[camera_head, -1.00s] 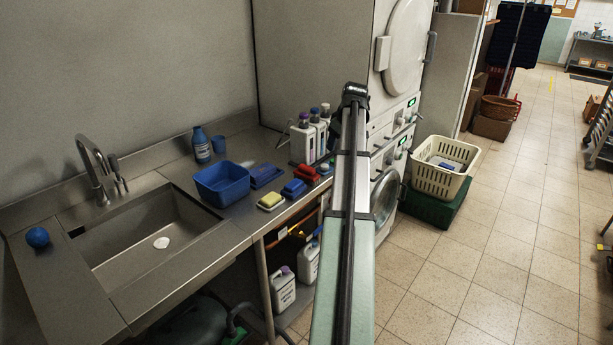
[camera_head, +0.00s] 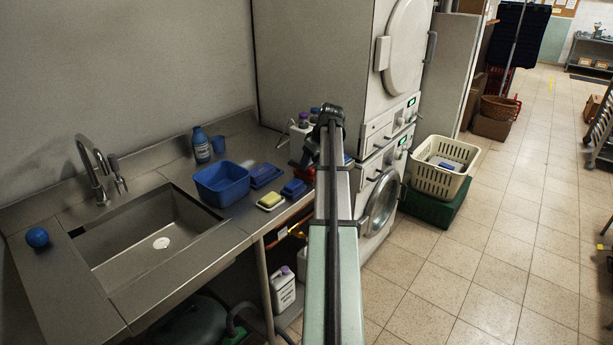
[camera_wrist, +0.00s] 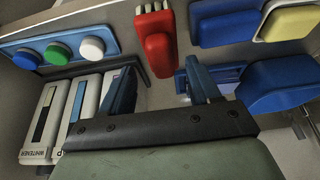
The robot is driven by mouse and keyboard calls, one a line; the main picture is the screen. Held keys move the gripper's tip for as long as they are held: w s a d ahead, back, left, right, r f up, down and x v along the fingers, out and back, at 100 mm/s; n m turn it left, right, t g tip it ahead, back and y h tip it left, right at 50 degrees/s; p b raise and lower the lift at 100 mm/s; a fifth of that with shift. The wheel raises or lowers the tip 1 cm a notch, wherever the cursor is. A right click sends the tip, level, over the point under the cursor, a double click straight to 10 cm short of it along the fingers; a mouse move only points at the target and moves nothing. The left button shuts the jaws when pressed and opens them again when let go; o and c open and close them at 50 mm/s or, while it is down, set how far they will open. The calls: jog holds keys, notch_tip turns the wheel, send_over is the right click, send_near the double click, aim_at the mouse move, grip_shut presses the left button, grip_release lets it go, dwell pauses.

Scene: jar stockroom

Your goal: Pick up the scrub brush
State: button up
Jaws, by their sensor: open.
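The scrub brush is likely the red piece with a row of white bristles (camera_wrist: 156,35), top centre of the wrist view. In the head view a bit of its red (camera_head: 307,174) shows at the counter's right end, partly hidden by my arm. My gripper (camera_wrist: 161,84) is open, with its two dark blue fingers apart and nothing between them. The brush's near end lies just beyond the gap between the fingertips in the wrist view. In the head view my gripper (camera_head: 308,152) is over the counter's right end; its fingers are hard to make out.
White bottles (camera_wrist: 92,105) stand close to the left finger. A blue strip with round coloured caps (camera_wrist: 12,48) lies beyond them. Right of the brush are a blue block (camera_wrist: 228,28), a yellow sponge (camera_wrist: 295,22) and a larger blue object (camera_wrist: 280,88). A blue tub (camera_head: 222,187) stands beside the sink (camera_head: 150,235).

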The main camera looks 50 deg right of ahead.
jog(key=shift+x, duration=2.6)
jog(key=shift+s+a, duration=0.1)
jog(key=shift+a, duration=0.05)
jog(key=c, duration=1)
jog(key=shift+r, duration=5)
jog(key=o, duration=0.7)
jog(key=c, duration=0.4)
jog(key=w+a+r, duration=0.1)
jog(key=w+a, duration=1.2)
jog(key=w, duration=0.1)
jog(key=shift+r, duration=0.3)
